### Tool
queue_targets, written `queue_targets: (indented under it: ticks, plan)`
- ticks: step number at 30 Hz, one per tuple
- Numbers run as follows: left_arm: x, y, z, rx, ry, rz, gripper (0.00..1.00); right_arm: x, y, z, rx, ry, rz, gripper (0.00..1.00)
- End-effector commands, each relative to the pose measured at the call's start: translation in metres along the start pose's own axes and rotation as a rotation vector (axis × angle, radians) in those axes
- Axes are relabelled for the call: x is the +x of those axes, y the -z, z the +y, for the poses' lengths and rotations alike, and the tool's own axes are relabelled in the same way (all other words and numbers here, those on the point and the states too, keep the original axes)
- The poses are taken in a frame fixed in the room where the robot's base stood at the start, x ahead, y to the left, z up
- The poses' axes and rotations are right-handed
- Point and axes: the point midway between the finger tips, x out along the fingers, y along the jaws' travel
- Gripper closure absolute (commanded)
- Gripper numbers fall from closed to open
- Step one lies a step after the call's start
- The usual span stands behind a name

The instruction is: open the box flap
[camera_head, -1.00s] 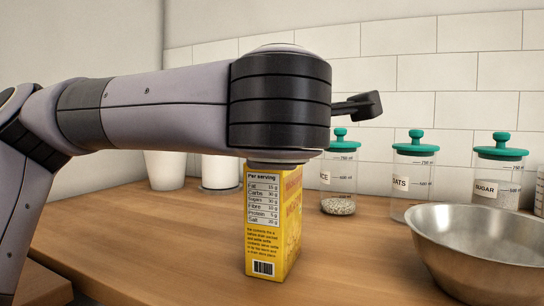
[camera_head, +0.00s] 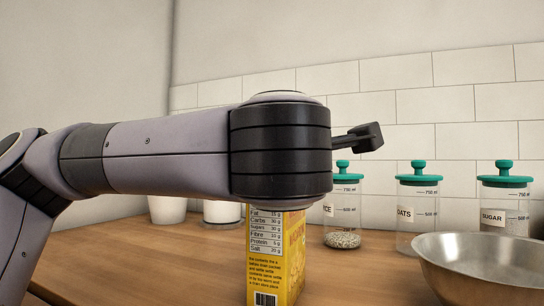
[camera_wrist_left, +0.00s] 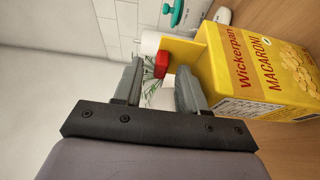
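The yellow macaroni box (camera_head: 276,255) stands upright on the counter in the head view, its top hidden behind my left arm. In the left wrist view the box (camera_wrist_left: 265,70) fills the right side, with its printed front showing. A yellow piece (camera_wrist_left: 182,46) sticks out from its top end toward the left; it looks like the flap, but its exact angle is unclear. My left gripper (camera_wrist_left: 155,78) is open, with a gap between its fingers. One finger is close to the box's top end; I cannot tell whether it touches. In the head view the gripper (camera_head: 368,137) is partly visible. My right gripper is not in view.
Glass jars with teal lids, among them the oats jar (camera_head: 418,215) and sugar jar (camera_head: 503,218), stand along the tiled wall. A metal bowl (camera_head: 485,270) is at the right. White containers (camera_head: 167,209) stand behind my arm. The counter (camera_head: 150,262) is clear left of the box.

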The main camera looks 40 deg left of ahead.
Motion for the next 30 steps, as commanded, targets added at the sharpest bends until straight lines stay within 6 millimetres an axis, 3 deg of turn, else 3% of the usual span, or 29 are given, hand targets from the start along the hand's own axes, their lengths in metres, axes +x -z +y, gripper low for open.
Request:
queue_targets:
  ticks: [11,24,30]
  plan:
    - [-0.006,-0.001,0.000,0.000,-0.003,-0.002,0.60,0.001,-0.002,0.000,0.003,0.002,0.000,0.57]
    - [-0.057,0.000,0.001,0.000,-0.005,-0.001,0.60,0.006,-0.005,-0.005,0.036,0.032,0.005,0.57]
    - [-0.070,0.000,0.000,0.000,-0.001,0.000,0.60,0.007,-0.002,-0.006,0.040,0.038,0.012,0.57]
